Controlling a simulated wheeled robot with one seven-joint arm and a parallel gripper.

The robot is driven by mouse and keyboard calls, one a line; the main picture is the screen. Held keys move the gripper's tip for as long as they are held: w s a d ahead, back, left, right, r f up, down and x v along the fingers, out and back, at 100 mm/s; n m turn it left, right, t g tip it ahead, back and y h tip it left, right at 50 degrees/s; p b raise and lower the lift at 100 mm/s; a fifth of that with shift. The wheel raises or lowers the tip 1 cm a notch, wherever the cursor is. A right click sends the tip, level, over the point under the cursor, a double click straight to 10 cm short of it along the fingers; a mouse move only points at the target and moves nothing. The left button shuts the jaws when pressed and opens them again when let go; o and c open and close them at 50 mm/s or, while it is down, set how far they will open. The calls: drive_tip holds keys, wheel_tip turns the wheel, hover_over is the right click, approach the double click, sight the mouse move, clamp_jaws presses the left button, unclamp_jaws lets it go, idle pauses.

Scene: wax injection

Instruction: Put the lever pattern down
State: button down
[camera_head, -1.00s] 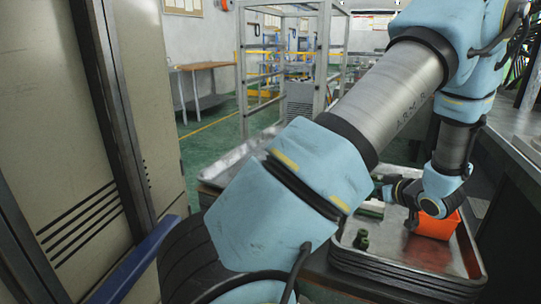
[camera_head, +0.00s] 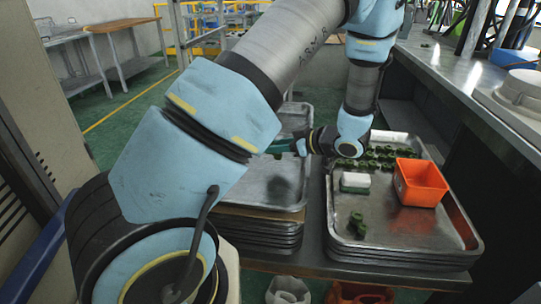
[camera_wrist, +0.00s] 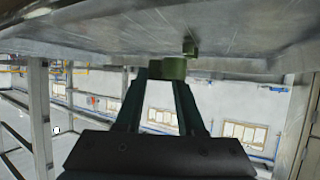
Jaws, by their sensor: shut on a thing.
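My gripper (camera_wrist: 158,82) is shut on a green lever pattern (camera_wrist: 173,68), which shows between the fingertips in the wrist view. In the head view, my gripper (camera_head: 284,146) reaches left over the rear part of the left metal tray (camera_head: 262,192). The held pattern is too small and too hidden there to make out well. The tray surface fills the top of the wrist view, close to the pattern; I cannot tell if they touch. Another small green piece (camera_wrist: 190,48) shows against that surface, beyond the fingertips.
The right tray (camera_head: 415,240) holds an orange bin (camera_head: 420,182), a white and green block (camera_head: 355,182), a green pattern (camera_head: 357,226) and several more at its back. A dark counter (camera_head: 470,130) stands at the right. The left tray's front half is bare.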

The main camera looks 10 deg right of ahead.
sight(277, 168)
drive_tip(key=shift+d+f, duration=0.1)
drive_tip(key=shift+f, duration=2.25)
drive_tip(key=shift+f, duration=0.1)
drive_tip(key=c, duration=0.5)
unclamp_jaws()
